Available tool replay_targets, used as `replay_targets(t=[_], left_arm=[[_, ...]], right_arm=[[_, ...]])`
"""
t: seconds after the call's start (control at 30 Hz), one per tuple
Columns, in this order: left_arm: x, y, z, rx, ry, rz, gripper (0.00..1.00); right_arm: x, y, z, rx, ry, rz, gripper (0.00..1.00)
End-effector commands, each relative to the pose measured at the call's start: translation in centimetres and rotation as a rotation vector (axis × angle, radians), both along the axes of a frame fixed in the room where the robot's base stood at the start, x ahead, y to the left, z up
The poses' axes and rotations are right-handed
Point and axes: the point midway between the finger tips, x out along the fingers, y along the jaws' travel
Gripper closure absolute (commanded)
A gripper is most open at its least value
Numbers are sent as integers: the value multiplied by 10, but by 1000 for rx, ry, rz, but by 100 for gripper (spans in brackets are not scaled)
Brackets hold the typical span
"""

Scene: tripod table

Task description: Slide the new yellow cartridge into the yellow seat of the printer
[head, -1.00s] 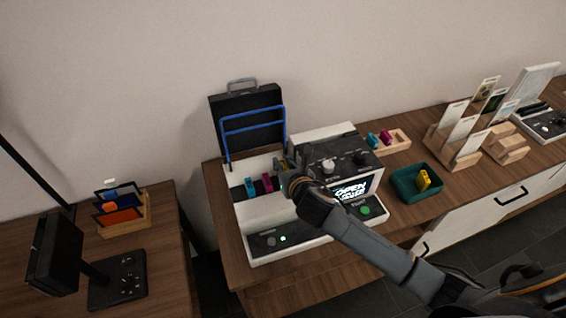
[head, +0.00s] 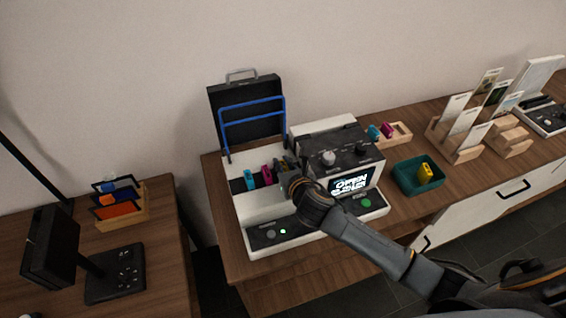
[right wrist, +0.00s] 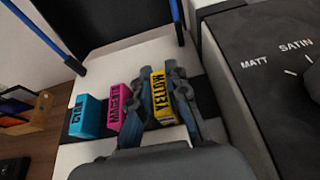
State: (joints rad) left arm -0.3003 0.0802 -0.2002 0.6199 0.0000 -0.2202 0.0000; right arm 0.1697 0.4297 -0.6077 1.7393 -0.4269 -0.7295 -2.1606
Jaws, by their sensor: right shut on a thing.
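The white printer (head: 262,212) stands on the wooden counter with its dark lid (head: 246,108) raised. A cyan cartridge (head: 249,180) and a magenta cartridge (head: 267,175) stand in its slot row; the right wrist view shows them labelled, cyan (right wrist: 84,118) and magenta (right wrist: 120,105). My right gripper (head: 285,167) is over the row, right of magenta. Its fingers (right wrist: 168,100) are shut on the yellow cartridge (right wrist: 161,85), upright and in line with the others. The yellow seat is hidden beneath it; I cannot tell how deep the cartridge sits. My left gripper is out of view.
The printer's raised control block (head: 335,150) stands close right of the gripper. A teal bin (head: 406,188) holds another yellow cartridge (head: 425,172). A wooden holder (head: 402,134) carries cyan and magenta cartridges. Blue bars (head: 252,104) rise behind the slots.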

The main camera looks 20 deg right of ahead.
Motion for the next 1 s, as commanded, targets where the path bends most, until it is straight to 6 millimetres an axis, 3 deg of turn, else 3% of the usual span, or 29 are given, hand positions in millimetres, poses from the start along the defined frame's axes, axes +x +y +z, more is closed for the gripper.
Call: replay_targets(t=[0.17,0.2,0.3,0.67,0.83,1.0], left_arm=[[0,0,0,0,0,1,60],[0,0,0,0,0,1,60],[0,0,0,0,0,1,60],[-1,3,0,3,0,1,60],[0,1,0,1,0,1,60],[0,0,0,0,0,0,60]], right_arm=[[0,0,0,0,-1,0,100],[0,0,0,-1,-1,0,77],[0,0,0,-1,-1,0,58],[-3,0,2,-1,-1,1,58],[-25,-1,10,-3,-1,3,58],[-59,-2,24,-1,0,4,58]])
